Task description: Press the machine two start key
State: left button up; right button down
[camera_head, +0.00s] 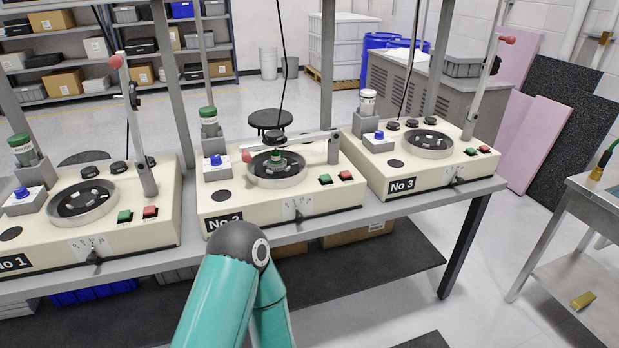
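Machine two (228,203) is the middle cream-coloured machine on the bench, its label partly covered by my arm. Its green key (325,180), which looks like the start key, sits at the front right of its top. A red key (345,175) is just right of it. The lever with a red ball (246,156) lies about level across its round plate, where a small green-topped piece (275,160) sits. One teal arm of mine rises from the bottom centre, its dark joint in front of machine two. Neither gripper shows.
Machine one (150,238) stands left and machine three (400,181) right, both with levers raised. The bench's front edge (400,211) runs below them. A metal table (590,185) stands at the right. A black stool (271,118) is behind the bench.

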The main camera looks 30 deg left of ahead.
aim_at(325, 178)
jog(key=z, duration=0.75)
jog(key=i, duration=0.15)
jog(key=u, duration=2.45)
jog(key=i, duration=0.75)
jog(key=z, duration=0.25)
jog(key=k, duration=0.9)
jog(key=u, duration=0.1)
jog(key=i, duration=0.8)
jog(key=u, duration=0.05)
